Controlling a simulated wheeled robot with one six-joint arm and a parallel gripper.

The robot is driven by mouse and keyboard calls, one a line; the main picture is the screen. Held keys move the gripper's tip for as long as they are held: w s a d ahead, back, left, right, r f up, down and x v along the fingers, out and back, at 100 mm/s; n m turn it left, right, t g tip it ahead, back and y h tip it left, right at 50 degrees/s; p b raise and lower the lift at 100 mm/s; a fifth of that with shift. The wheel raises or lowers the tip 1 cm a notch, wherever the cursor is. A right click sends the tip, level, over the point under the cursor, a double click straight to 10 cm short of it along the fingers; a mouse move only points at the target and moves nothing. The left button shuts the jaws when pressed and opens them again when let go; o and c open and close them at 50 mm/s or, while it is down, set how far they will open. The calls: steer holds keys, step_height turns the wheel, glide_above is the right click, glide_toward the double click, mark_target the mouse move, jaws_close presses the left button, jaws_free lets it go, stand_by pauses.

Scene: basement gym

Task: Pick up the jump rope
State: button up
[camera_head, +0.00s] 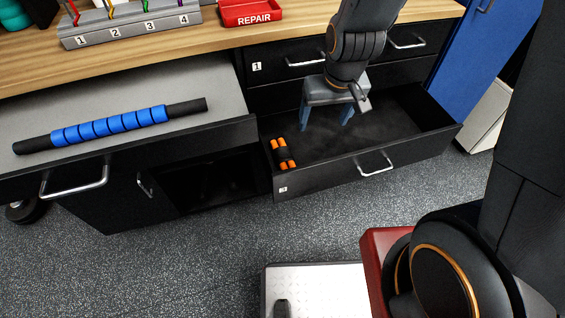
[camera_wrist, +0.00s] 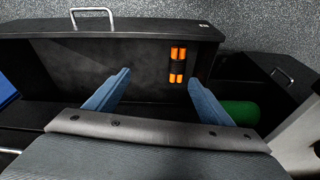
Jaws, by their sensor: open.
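The jump rope (camera_head: 283,153), a small bundle with orange handles and a black middle, lies in the open black drawer (camera_head: 330,172), near its left front corner. The wrist view also shows the rope (camera_wrist: 177,65), between the fingers' lines and nearer the right finger, beyond the tips. My gripper (camera_head: 325,116) is open and empty, its blue fingers pointing down into the drawer, to the right of the rope. It also shows in the wrist view (camera_wrist: 160,79). The fingers look apart from the rope; their height above the drawer floor is hard to tell.
A grey-topped pull-out at left holds a blue and black roller stick (camera_head: 110,126). On the wooden counter are a red REPAIR tray (camera_head: 250,12) and a numbered grey rack (camera_head: 130,28). A blue cabinet (camera_head: 478,45) stands at right. The drawer floor is otherwise bare.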

steer(key=n+t+b, duration=0.1)
steer(key=n+b, duration=0.1)
steer(key=b, duration=0.9)
glide_toward(283, 152)
steer(key=shift+d+f+y, duration=0.35)
steer(key=shift+d+y, duration=0.05)
steer(key=b+x, duration=0.1)
steer(key=x, duration=0.6)
steer(key=shift+w+a+f, duration=0.1)
steer(key=shift+a+f, duration=0.05)
steer(key=shift+f, duration=0.2)
steer(key=shift+t, duration=0.3)
steer(key=c, duration=1.3)
